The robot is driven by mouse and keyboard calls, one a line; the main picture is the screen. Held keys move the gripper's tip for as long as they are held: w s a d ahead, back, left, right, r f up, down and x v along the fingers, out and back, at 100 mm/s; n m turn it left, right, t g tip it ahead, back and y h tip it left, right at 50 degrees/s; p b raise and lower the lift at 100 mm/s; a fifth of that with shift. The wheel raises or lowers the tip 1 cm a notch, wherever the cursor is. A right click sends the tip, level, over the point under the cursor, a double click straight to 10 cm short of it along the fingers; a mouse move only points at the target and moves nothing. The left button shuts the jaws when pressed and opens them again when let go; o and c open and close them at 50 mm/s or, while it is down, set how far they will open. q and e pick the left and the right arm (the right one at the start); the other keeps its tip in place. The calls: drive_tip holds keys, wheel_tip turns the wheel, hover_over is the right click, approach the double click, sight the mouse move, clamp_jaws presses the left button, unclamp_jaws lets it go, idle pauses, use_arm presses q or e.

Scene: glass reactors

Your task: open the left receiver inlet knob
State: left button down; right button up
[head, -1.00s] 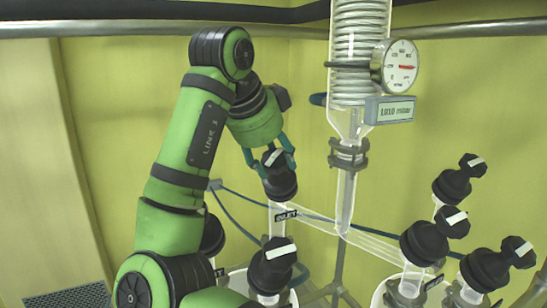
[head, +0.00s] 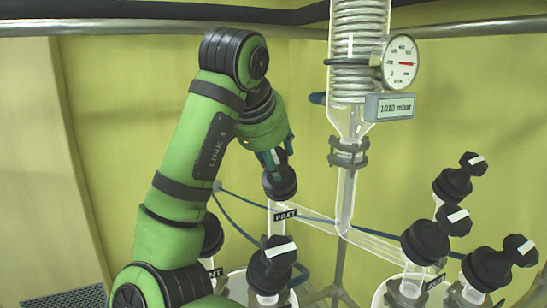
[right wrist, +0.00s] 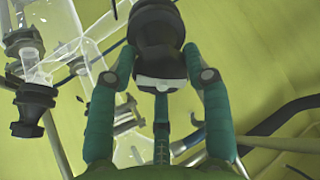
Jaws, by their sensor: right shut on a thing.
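The left receiver inlet knob (head: 280,184) is a black knob on a glass branch, left of the central glass column. An INLET label (head: 286,215) hangs just below it. My right gripper (head: 278,158) comes down on the knob's top from the upper left and is shut on it. In the right wrist view the black knob (right wrist: 157,35) lies between the teal fingers of my right gripper (right wrist: 158,60), and a white mark shows at its near end. The fingers partly hide the knob's top in the head view. My left gripper is not in view.
Another black knob (head: 271,268) stands below, above a glass vessel. Several black knobs stand at right, including one (head: 427,242) on the right branch. The glass column (head: 346,190) with gauge (head: 400,62) and 1010 mbar display (head: 390,107) is close at right.

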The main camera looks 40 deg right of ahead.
sight(275, 156)
drive_tip(key=n, duration=0.5)
drive_tip(key=n+t, duration=0.1)
drive_tip(key=n, duration=0.1)
drive_tip(key=shift+s+f+n+y+b, duration=0.1)
drive_tip(key=shift+f+n+y+b, duration=0.2)
drive_tip(key=shift+y, duration=0.1)
drive_tip(key=n+y, duration=0.1)
drive_tip(key=n, duration=0.5)
drive_tip(key=shift+n, duration=0.3)
drive_tip(key=o, duration=1.1)
drive_tip(key=shift+d+r, duration=0.1)
drive_tip(key=shift+r, duration=0.05)
wheel_tip(275, 156, up, 10)
